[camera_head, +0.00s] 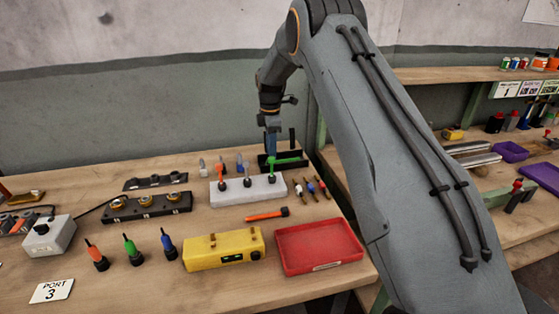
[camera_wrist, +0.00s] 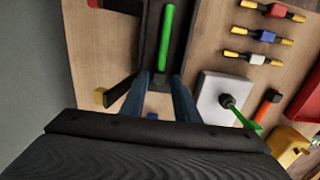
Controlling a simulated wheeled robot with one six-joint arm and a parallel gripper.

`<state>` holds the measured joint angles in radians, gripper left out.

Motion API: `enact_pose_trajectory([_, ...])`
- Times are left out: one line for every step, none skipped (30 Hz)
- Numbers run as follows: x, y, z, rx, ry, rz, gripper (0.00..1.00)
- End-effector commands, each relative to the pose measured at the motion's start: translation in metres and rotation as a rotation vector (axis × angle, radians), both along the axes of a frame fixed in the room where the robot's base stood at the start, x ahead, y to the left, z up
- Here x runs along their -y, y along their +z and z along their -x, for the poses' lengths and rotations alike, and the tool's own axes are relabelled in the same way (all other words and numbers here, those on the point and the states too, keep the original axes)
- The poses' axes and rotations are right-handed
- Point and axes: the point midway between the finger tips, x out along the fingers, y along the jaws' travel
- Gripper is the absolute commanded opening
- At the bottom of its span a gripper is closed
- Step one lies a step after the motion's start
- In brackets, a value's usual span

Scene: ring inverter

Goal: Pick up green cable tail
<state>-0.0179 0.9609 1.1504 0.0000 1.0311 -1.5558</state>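A straight green cable tail (camera_wrist: 166,35) lies in a narrow black tray (camera_wrist: 181,45) in the wrist view. It also shows in the head view (camera_head: 288,161), at the back of the bench. A second green piece (camera_wrist: 246,121) sticks out from a black plug on the white block (camera_wrist: 208,98); this block also shows in the head view (camera_head: 248,191). My gripper (camera_wrist: 161,78) is open, with two blue-grey fingers apart and nothing clearly held. The green tail lies beyond the fingertips, roughly in line with the gap. Contact cannot be told.
Several small plugs with coloured bands (camera_wrist: 259,35) lie right of the tray in the wrist view. In the head view, a red tray (camera_head: 318,244), a yellow box (camera_head: 222,250) and an orange tool (camera_head: 266,214) lie in front of the white block.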

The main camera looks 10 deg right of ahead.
Motion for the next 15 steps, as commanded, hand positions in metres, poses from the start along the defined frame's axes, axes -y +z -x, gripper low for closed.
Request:
enact_pose_trajectory([0.002,-0.005,0.001,-0.002,-0.001,0.000,0.28])
enact_pose_trajectory([0.002,-0.008,0.000,-0.002,-0.001,0.000,0.28])
enact_pose_trajectory([0.002,-0.014,0.000,-0.002,-0.001,0.000,0.28])
enact_pose_trajectory([0.002,-0.017,0.000,-0.001,-0.001,0.000,0.28])
enact_pose_trajectory([0.002,-0.020,0.000,-0.001,-0.002,0.000,0.28])
enact_pose_trajectory([0.002,-0.023,0.000,0.000,-0.002,0.000,0.28])
enact_pose_trajectory([0.003,-0.025,-0.001,0.000,-0.002,0.000,0.28])
enact_pose_trajectory([0.003,-0.026,-0.001,0.000,-0.002,0.000,0.28])
enact_pose_trajectory([0.003,-0.027,-0.001,0.000,-0.002,0.000,0.28])
enact_pose_trajectory([0.003,-0.028,-0.001,0.001,-0.003,0.000,0.28])
enact_pose_trajectory([0.003,-0.028,-0.001,0.001,-0.003,0.000,0.28])
enact_pose_trajectory([0.003,-0.028,-0.001,0.001,-0.003,0.000,0.28])
enact_pose_trajectory([0.003,-0.028,-0.001,0.001,-0.003,0.000,0.28])
enact_pose_trajectory([0.003,-0.028,-0.001,0.001,-0.003,0.000,0.28])
enact_pose_trajectory([0.003,-0.028,-0.001,0.001,-0.003,0.000,0.26])
